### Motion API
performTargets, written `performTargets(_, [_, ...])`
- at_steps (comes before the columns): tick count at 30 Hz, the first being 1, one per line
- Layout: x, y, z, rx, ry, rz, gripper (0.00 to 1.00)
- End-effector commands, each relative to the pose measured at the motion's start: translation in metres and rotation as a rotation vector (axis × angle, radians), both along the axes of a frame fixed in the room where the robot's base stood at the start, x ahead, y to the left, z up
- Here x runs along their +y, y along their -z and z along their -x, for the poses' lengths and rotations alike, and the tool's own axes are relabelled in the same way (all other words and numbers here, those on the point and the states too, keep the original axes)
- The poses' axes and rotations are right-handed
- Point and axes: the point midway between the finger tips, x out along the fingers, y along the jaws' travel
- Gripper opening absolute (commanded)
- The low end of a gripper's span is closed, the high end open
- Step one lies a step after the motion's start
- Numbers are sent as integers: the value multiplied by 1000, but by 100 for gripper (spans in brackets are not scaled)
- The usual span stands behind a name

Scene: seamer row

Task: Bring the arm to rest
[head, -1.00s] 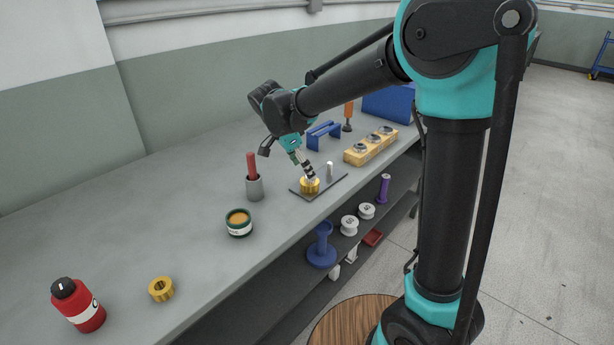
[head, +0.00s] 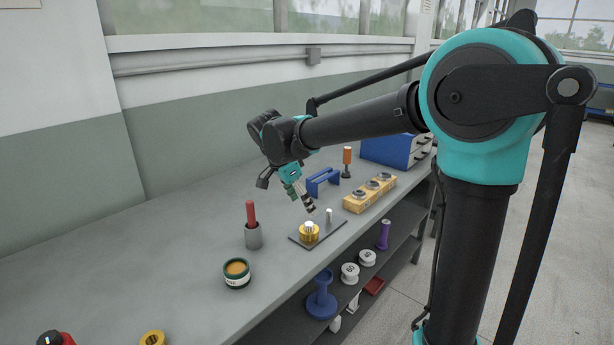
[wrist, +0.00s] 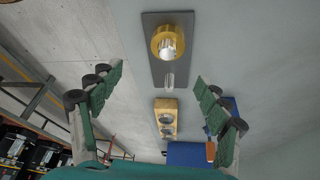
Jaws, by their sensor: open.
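My gripper (head: 302,198) is above the bench near a dark flat plate with two upright pegs. In the wrist view its two green fingers (wrist: 160,95) stand wide apart with nothing between them. A yellow gear-like ring (head: 309,233) sits around one peg of the plate (head: 332,229); the wrist view also shows the ring (wrist: 156,44) with the bright peg inside it. The other, bare peg (head: 328,215) stands beside it. The gripper is above the ring and apart from it.
A grey cup with a red handle (head: 252,214), an open tin (head: 237,271) and a second yellow ring (head: 152,338) stand on the bench. A wooden block (head: 357,199), blue rack (head: 323,183) and blue drawer box (head: 386,152) are beyond. The lower shelf holds spools (head: 350,273).

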Motion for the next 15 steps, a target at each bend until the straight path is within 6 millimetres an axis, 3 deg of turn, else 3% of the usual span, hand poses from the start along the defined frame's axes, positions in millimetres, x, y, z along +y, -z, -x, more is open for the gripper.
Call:
performTargets(5, [-82, 36, 15, 66, -186, -48, 76])
performTargets(8, [-129, 61, 34, 87, -326, -75, 76])
performTargets(15, [-215, 120, 98, 60, -658, -94, 76])
